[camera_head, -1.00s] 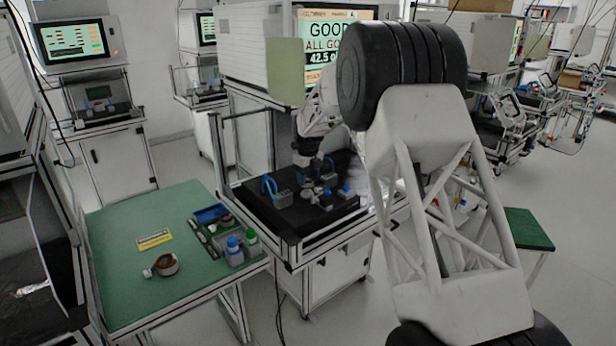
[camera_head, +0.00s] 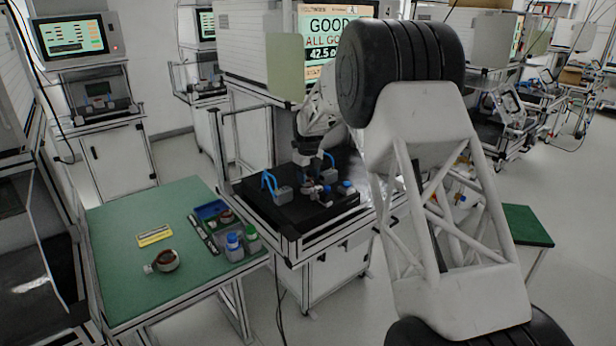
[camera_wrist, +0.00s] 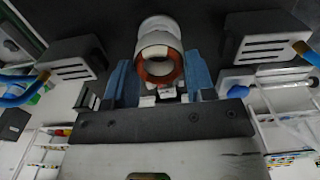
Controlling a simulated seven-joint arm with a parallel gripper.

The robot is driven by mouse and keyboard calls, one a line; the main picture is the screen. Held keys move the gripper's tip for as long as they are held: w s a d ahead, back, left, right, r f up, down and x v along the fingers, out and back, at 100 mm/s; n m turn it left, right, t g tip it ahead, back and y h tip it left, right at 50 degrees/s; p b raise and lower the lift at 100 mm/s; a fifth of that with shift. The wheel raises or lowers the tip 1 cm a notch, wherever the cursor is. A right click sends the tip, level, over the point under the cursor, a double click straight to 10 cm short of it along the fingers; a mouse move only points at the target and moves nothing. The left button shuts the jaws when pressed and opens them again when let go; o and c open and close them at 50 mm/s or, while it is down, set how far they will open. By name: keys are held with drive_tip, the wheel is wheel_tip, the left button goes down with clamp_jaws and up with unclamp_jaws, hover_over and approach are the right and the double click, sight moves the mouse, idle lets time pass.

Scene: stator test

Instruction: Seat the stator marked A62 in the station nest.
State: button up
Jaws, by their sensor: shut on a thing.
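My gripper (camera_wrist: 160,84) is shut on a stator (camera_wrist: 158,66), a pale ring with copper-coloured windings, held between its two blue fingers in the wrist view. A white cylindrical part shows directly behind the ring; I cannot tell whether the two touch. In the head view my gripper (camera_head: 318,186) is low over the black station plate (camera_head: 298,214), among small fixtures. The nest is not clearly visible there, and I cannot tell whether the stator is seated. Another stator (camera_head: 166,261) lies on the green table at left. No A62 marking is readable.
Slotted grey blocks with blue tubes flank my gripper, at left (camera_wrist: 72,60) and right (camera_wrist: 255,38) in the wrist view. The green table (camera_head: 120,295) also holds a yellow label (camera_head: 154,236), a blue tray (camera_head: 205,210) and blue- and green-capped bottles. The table's front left is clear.

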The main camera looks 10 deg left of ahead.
drive_tip(key=shift+f, duration=0.3)
idle(0.4)
drive_tip(key=o, duration=1.1)
drive_tip(key=shift+c, duration=0.2)
wheel_tip(320, 180, up, 8)
idle(0.5)
